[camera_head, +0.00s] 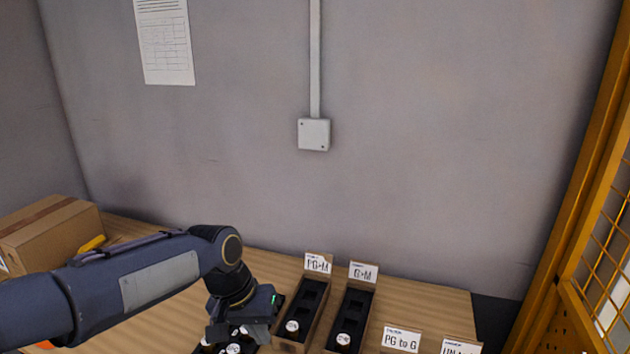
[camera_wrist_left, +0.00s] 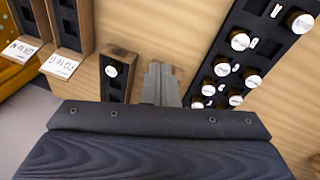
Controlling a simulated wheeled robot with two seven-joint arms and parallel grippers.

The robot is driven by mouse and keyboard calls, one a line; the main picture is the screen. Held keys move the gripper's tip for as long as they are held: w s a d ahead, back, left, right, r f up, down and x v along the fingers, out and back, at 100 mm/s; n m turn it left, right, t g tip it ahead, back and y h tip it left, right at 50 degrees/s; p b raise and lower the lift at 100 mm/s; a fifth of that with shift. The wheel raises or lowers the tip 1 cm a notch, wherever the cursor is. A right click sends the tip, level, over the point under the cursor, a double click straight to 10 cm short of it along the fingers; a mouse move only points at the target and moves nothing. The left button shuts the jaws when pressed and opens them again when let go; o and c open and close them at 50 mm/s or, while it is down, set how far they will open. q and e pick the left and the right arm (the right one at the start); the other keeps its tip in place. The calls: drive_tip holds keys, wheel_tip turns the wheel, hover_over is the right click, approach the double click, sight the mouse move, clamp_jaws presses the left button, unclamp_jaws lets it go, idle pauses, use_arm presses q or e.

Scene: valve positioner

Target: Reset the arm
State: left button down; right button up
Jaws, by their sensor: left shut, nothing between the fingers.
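My left arm (camera_head: 140,280) reaches in from the left, over the wooden table. Its gripper (camera_head: 240,335) points down at the front of the table. In the left wrist view its fingers (camera_wrist_left: 160,84) are together with nothing between them. Beside it is a black tray (camera_wrist_left: 262,50) holding several round pieces with white tops (camera_wrist_left: 240,40). In the head view the gripper partly hides this tray and its pieces. My right gripper is in neither view.
Wooden boxes labelled PG>M (camera_head: 309,297) and G>M (camera_head: 355,305) stand right of the gripper, each with a white-topped piece at its near end. Labels PG to G (camera_head: 401,340) and another are further right. A cardboard box (camera_head: 50,235) is left; a yellow mesh fence (camera_head: 590,230) right.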

use_arm(q)
drive_tip(key=s+a+r+n+t+h, duration=0.1)
drive_tip(key=s+a+r+n+t, duration=0.1)
drive_tip(key=s+a, duration=0.8)
drive_tip(key=s+f+n+t, duration=0.1)
drive_tip(key=s+f+t, duration=0.1)
drive_tip(key=s, duration=0.8)
drive_tip(key=shift+s+a+f+t, duration=0.3)
drive_tip(key=shift+f, duration=0.45)
